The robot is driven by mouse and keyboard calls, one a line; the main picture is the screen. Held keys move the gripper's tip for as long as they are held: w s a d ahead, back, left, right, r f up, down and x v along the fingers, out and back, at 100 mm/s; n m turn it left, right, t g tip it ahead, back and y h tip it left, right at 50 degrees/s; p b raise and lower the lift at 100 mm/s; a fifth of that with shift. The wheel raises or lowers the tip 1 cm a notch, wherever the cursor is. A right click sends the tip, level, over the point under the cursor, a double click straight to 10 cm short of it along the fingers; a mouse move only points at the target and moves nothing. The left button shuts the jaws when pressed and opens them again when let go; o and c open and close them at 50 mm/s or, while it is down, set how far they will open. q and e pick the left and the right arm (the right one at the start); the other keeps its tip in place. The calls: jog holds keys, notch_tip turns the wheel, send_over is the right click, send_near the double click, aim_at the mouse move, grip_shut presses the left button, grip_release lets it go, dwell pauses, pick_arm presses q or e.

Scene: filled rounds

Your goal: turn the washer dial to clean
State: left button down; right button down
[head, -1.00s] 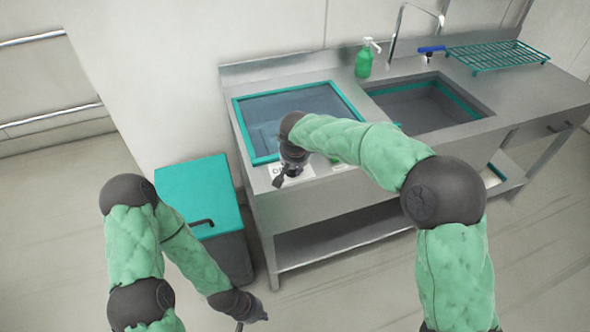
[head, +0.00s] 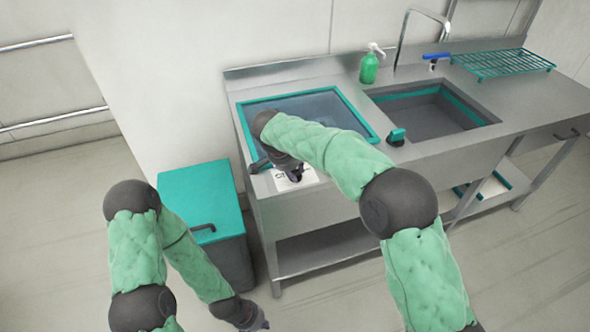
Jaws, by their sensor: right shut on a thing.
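The washer is a glass panel with a teal frame (head: 362,115), set in the left part of the steel counter. A white label (head: 284,185) with dark letters beginning "C" lies at its front edge, partly covered. My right gripper (head: 290,174) is over this front edge, shut. The washer dial is hidden under the gripper and wrist, so its pointing direction cannot be read. My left gripper (head: 262,324) hangs low at the bottom edge, partly cut off, away from the counter; its jaws cannot be made out.
A bin with a teal lid (head: 200,185) stands left of the counter (head: 440,150). A green soap bottle (head: 369,68), a sink (head: 430,112), a small teal object (head: 397,136), a faucet (head: 400,40) and a teal rack (head: 503,63) are to the right.

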jog(key=shift+m, duration=0.3)
jog(key=c, duration=1)
grip_release()
jog(key=v, duration=1.2)
jog(key=shift+a, duration=0.2)
